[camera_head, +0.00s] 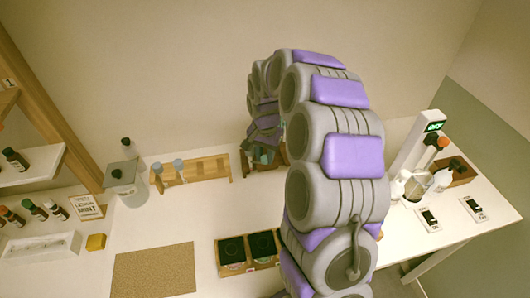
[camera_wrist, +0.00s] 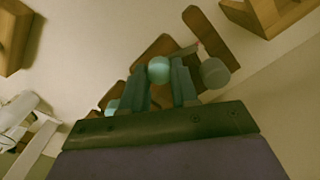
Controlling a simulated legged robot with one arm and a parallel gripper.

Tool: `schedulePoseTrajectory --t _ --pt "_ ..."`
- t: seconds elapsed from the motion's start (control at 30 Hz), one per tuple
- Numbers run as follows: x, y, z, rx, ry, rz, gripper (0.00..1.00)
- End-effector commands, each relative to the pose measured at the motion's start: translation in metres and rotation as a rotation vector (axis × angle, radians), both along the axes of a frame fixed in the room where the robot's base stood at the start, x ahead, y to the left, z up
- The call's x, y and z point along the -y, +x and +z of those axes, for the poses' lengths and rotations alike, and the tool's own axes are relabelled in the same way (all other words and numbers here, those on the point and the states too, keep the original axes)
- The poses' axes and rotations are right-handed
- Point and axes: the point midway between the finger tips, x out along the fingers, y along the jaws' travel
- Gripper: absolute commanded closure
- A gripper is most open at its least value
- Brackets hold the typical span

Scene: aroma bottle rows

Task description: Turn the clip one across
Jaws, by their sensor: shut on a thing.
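My gripper (camera_wrist: 160,78) reaches in from the bottom of the wrist view. Its two grey-teal fingers are shut on a teal round-topped piece (camera_wrist: 158,69). I cannot tell for certain whether this piece is the clip. A grey round knob (camera_wrist: 214,73) is just right of the fingers, and another teal round piece (camera_wrist: 112,106) is partly hidden left of them. A brown wooden stand (camera_wrist: 150,50) is behind the fingers. In the head view my gripper (camera_head: 262,154) is small and largely hidden by my arm, in front of a brown wooden stand (camera_head: 281,155) near the back wall.
A dark two-pad wooden tray (camera_head: 248,250) and cork mat (camera_head: 155,270) lie in front. A green-display device (camera_head: 415,150) and white bottles (camera_head: 441,180) are right.

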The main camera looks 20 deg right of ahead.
Motion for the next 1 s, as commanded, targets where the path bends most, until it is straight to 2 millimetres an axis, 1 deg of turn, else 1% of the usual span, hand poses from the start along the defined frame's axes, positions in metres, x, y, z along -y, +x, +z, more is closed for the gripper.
schedulePoseTrajectory --t 0.03,0.2,0.33,0.5,0.73,0.77,1.0 --pt "-0.0001 -0.0011 0.0035 -0.006 0.000 0.046 1.00" --pt "-0.0005 -0.0010 0.0025 -0.005 0.001 0.227 1.00" --pt "-0.0005 -0.0014 0.0010 -0.005 0.002 0.324 1.00" --pt "-0.0004 -0.0015 -0.0005 -0.004 0.002 0.372 1.00" --pt "-0.0003 -0.0012 -0.0009 -0.003 0.001 0.372 1.00" --pt "-0.0003 -0.0012 -0.0009 -0.003 0.001 0.372 0.70" --pt "-0.0002 -0.0010 -0.0002 -0.002 0.001 0.371 0.47"
